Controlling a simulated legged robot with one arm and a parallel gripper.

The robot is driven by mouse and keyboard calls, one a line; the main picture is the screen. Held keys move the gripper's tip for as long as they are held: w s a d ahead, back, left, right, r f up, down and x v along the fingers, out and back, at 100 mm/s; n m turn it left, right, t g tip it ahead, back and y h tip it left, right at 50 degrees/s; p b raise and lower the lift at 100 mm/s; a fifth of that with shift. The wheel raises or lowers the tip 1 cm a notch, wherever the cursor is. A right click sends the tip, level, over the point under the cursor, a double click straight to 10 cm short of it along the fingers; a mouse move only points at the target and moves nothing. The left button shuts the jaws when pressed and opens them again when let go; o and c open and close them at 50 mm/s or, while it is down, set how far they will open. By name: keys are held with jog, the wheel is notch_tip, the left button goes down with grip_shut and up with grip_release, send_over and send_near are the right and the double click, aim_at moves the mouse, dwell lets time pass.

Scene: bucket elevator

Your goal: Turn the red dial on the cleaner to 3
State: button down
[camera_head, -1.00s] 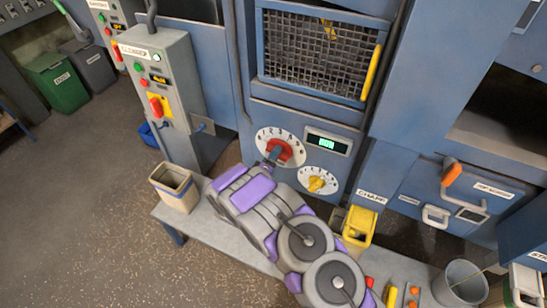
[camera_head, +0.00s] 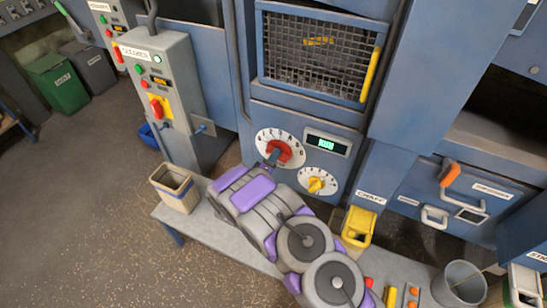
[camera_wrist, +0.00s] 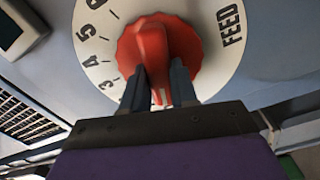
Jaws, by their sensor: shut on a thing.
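The red dial (camera_head: 288,152) sits on a round white numbered plate (camera_head: 263,137) on the front of the blue machine. In the wrist view the red dial (camera_wrist: 140,45) fills the upper middle, with numbers to its left and the word FEED to its right. My gripper (camera_wrist: 158,85) has its two dark fingers on either side of the dial's raised grip and is shut on it. In the head view my gripper (camera_head: 273,157) reaches the dial from below. A pale mark shows on the grip between the fingers. I cannot tell which number it points to.
A yellow dial (camera_head: 317,185) on a smaller white plate sits just below right, under a green-lit display (camera_head: 326,144). A grey control box (camera_head: 165,85) stands left. A beige bin (camera_head: 174,187) is on the low bench (camera_head: 205,226). A yellow chute (camera_head: 358,226) is right of my arm.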

jog(key=shift+s+d+f+m+p, duration=0.1)
jog(key=shift+m+p, duration=2.05)
jog(key=shift+m, duration=1.4)
jog(key=shift+s+d+m+p, duration=0.1)
jog(key=shift+m+p, duration=2)
jog(key=shift+m, duration=1.45)
jog(key=c, duration=1.3)
grip_release()
jog(key=shift+o, duration=1.3)
jog(key=shift+w+a, duration=0.15)
jog(key=shift+w, duration=0.05)
jog(key=shift+o, duration=0.8)
